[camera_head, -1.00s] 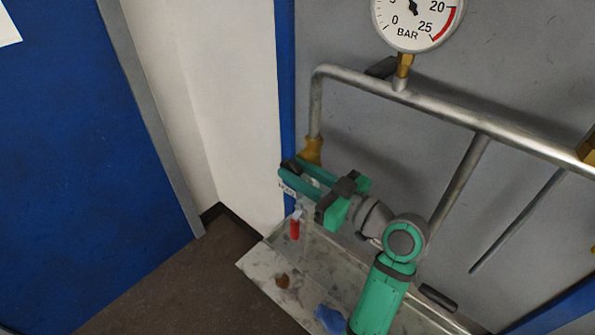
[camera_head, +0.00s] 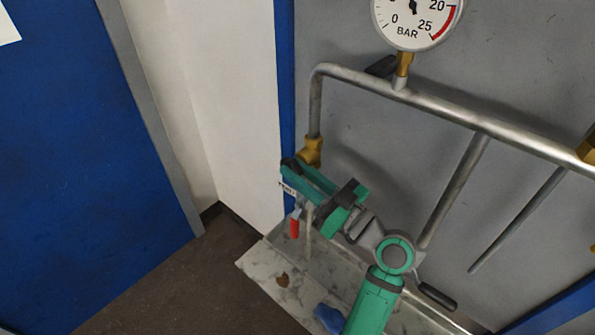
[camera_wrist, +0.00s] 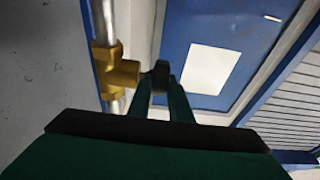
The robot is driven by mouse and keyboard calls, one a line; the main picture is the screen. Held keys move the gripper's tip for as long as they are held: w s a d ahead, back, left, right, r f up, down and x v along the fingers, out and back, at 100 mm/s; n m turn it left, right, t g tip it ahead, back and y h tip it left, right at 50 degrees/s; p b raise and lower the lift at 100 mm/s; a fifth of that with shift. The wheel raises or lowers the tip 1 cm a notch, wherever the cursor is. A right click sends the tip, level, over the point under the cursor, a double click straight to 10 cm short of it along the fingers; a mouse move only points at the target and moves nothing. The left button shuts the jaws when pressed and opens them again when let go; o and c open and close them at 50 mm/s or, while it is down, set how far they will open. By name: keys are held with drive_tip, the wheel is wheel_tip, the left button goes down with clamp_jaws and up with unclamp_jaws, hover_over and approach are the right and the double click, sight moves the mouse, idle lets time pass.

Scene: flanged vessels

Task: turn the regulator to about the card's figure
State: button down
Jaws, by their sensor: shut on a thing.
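The regulator is a brass valve body (camera_head: 312,150) at the lower end of the left vertical pipe, with a dark knob (camera_head: 289,163) on its left side. My gripper (camera_head: 294,172) has its green fingers closed around that knob. In the wrist view the brass body (camera_wrist: 120,73) stands left of my gripper (camera_wrist: 165,88), and the dark knob (camera_wrist: 160,74) lies between the fingertips. The pressure gauge (camera_head: 415,15) is cut off at the top; its dark needle points up and slightly left. A white sheet (camera_wrist: 209,70) on a blue panel shows no readable figure.
A red handle (camera_head: 295,228) hangs below my gripper, near a small white label (camera_head: 288,189). A shallow tray (camera_head: 262,268) holds a brown stain and a blue cloth (camera_head: 330,318). A steel pipe (camera_head: 450,106) crosses the grey wall. Floor at left is clear.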

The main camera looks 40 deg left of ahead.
drive_tip(key=c, duration=1.9)
unclamp_jaws()
drive_tip(key=shift+d, duration=0.1)
drive_tip(key=v, duration=1)
drive_tip(key=shift+d, duration=0.3)
drive_tip(key=shift+s+f, duration=0.1)
